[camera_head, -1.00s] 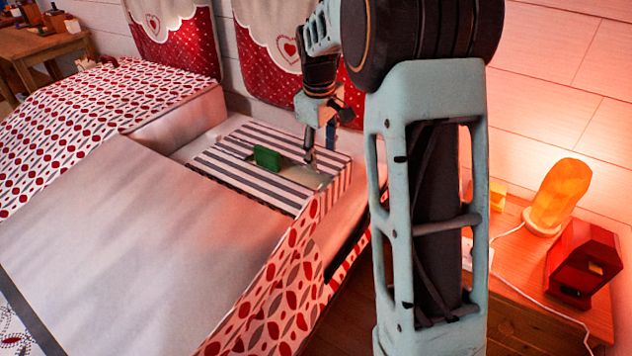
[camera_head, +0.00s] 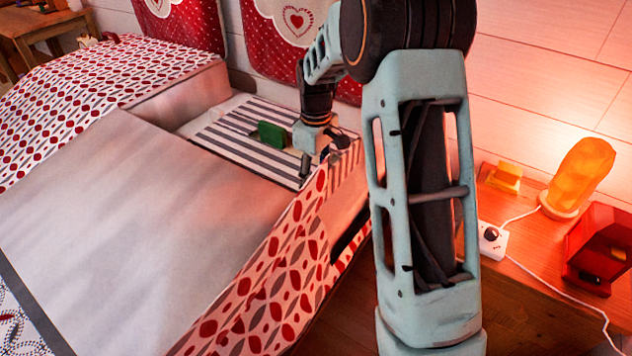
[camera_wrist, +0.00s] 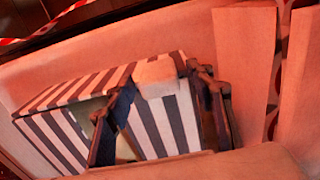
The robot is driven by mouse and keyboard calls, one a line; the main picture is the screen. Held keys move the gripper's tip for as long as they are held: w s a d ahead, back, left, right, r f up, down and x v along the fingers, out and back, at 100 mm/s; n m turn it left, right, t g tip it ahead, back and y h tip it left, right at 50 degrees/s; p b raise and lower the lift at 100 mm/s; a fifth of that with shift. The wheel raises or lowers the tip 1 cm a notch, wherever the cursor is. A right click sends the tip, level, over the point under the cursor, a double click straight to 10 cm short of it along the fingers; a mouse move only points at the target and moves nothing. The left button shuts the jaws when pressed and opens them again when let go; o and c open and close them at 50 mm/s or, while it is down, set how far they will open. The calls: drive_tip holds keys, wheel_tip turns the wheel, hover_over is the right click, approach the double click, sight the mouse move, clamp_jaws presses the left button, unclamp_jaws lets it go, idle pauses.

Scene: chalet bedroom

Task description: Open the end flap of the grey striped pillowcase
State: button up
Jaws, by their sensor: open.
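The grey and white striped pillowcase (camera_head: 237,142) lies flat at the head of the bed. A green block-like thing (camera_head: 276,136) is on top of it. My gripper (camera_head: 318,165) is at the pillowcase's right end and hides part of that end. In the wrist view my gripper's two dark fingers (camera_wrist: 160,145) are spread apart, with the striped cloth (camera_wrist: 60,130) between and beside them. A pale patch (camera_wrist: 90,108) shows among the stripes beside the left finger. I cannot tell whether the fingers touch the cloth, and I cannot make out the flap's edge.
A red-patterned quilt (camera_head: 60,120) and a pale sheet (camera_head: 130,210) cover the bed. On the right, a wooden nightstand (camera_head: 540,265) holds a glowing orange lamp (camera_head: 580,178), a red box (camera_head: 598,245) and a white cord. Red heart-decorated hangings (camera_head: 290,45) are on the wall behind.

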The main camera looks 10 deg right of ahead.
clamp_jaws()
idle(0.5)
drive_tip(key=shift+s+d, duration=0.1)
